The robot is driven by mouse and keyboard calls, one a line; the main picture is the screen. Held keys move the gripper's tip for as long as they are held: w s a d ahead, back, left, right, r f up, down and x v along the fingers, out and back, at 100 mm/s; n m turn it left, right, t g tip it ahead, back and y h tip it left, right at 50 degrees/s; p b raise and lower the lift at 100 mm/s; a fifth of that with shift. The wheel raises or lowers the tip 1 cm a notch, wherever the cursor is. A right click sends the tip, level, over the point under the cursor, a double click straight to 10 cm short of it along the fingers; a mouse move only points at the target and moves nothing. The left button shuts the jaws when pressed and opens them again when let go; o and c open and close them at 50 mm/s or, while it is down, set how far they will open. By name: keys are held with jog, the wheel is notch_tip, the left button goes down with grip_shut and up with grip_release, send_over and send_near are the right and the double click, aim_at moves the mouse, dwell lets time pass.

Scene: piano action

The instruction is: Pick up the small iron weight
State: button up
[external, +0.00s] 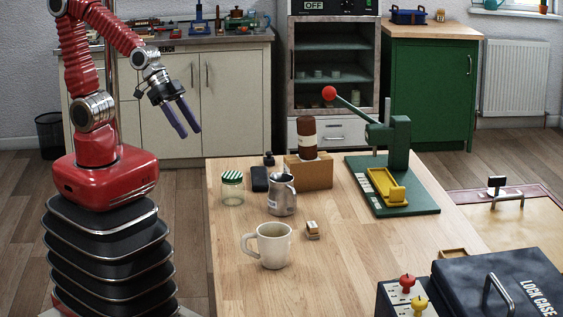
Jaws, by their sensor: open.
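A small dark knobbed piece (269,159), which looks like the small iron weight, stands near the back edge of the wooden table. It is just behind a black flat-sided object (260,179) and left of a wooden block (308,172). My gripper (190,134) is open and empty, with its two blue-purple fingers apart and pointing down and right. It is in the air to the left of the table, well apart from the weight.
A lidded jar (232,188), a metal jug (282,195) and a cream mug (273,245) stand close by. A brown bottle (307,138) is on the wooden block. A green lever press (392,165) is at the right. The table's front left is clear.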

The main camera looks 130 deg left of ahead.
jog(key=w+a+f+n+y, duration=0.25)
jog(key=w+a+f, duration=0.2)
jog(key=a, duration=0.35)
jog(key=n+g+y, duration=0.1)
jog(key=n+y, duration=0.5)
jog(key=y, duration=0.1)
send_near(269, 158)
jog(key=shift+w+a+m+h, duration=0.15)
jog(key=shift+w+m+h, duration=0.1)
jog(key=shift+w, duration=0.05)
jog(key=shift+s+a, duration=0.3)
jog(key=shift+a, duration=0.05)
jog(key=shift+x, duration=1.25)
